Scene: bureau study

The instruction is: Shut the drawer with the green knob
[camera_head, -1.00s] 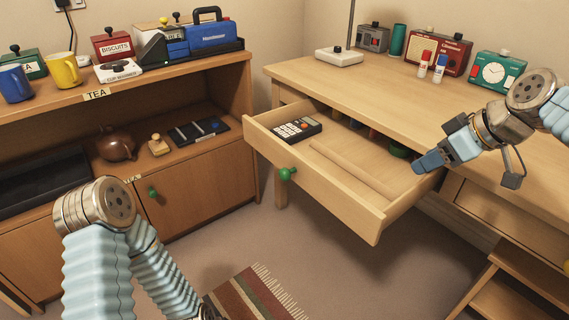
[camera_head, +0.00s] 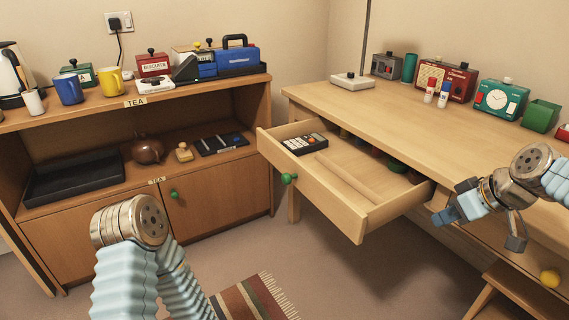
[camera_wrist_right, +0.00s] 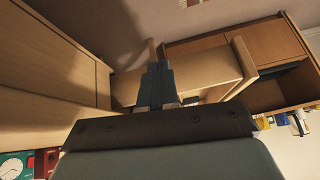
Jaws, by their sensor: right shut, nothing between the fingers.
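The pale wood drawer (camera_head: 310,197) with the green knob (camera_head: 289,179) is pulled well out from under the desk (camera_head: 440,112) in the head view. A calculator (camera_head: 305,143) and a long wooden divider (camera_head: 348,179) show inside it. My right gripper (camera_head: 443,213) is shut and empty, just right of the drawer's right side and apart from its front. In the right wrist view its shut fingers (camera_wrist_right: 157,78) point toward pale wood panels. My left arm is at the lower left; its gripper is out of frame.
A cupboard (camera_head: 225,203) on the left has its own green knob (camera_head: 174,194). A yellow knob (camera_head: 549,278) is at the lower right, near a wooden stool (camera_head: 520,290). The floor before the drawer is clear, with a striped rug (camera_head: 250,300).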

